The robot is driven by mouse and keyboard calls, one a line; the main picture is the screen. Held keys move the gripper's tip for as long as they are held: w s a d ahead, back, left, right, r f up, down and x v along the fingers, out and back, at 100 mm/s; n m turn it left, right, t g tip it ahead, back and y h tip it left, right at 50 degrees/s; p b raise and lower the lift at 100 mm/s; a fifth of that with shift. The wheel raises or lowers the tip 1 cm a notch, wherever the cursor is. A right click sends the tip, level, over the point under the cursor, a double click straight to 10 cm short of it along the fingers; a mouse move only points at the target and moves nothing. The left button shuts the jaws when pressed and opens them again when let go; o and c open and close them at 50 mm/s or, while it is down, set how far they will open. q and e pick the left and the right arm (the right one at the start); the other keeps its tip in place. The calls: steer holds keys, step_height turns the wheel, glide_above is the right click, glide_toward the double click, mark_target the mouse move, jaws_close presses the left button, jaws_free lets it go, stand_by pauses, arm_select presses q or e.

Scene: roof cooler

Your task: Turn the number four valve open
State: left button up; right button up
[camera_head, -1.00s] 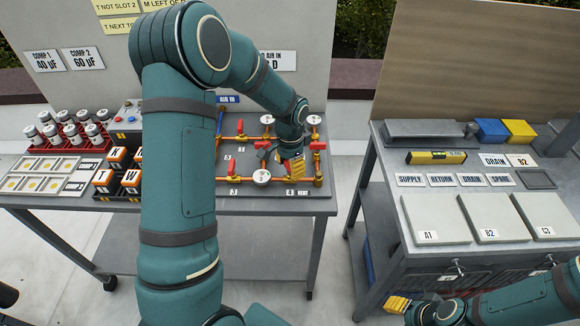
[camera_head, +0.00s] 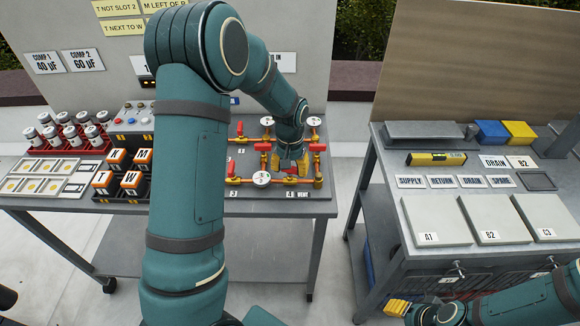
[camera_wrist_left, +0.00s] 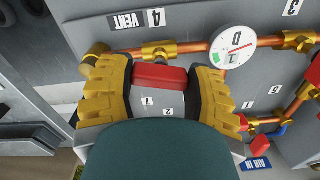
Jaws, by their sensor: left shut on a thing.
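The number four valve is a brass body (camera_wrist_left: 158,50) on a copper pipe, with a red handle (camera_wrist_left: 160,76), beside the "4 VENT" label (camera_wrist_left: 133,20) in the left wrist view. My left gripper (camera_wrist_left: 160,88) is shut on that red handle, one yellow finger at each end. The handle lies roughly along the pipe line. In the head view my left gripper (camera_head: 291,162) is at the front right of the pipe board, and its hold is mostly hidden there. My right gripper (camera_head: 398,306) is low at the right; its jaw opening is unclear.
A gauge (camera_wrist_left: 232,46) marked D is close to the left gripper. Other red-handled valves and gauges (camera_head: 262,179) crowd the board. Lettered orange-and-black blocks (camera_head: 133,181) stand to its left. A second bench (camera_head: 388,160) is right, across a floor gap.

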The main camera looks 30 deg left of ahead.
stand_by(0.3)
arm_select(q)
steer(key=shift+r, duration=0.1)
steer(key=o, duration=1.2)
step_height(320, 180, up, 12)
stand_by(0.4)
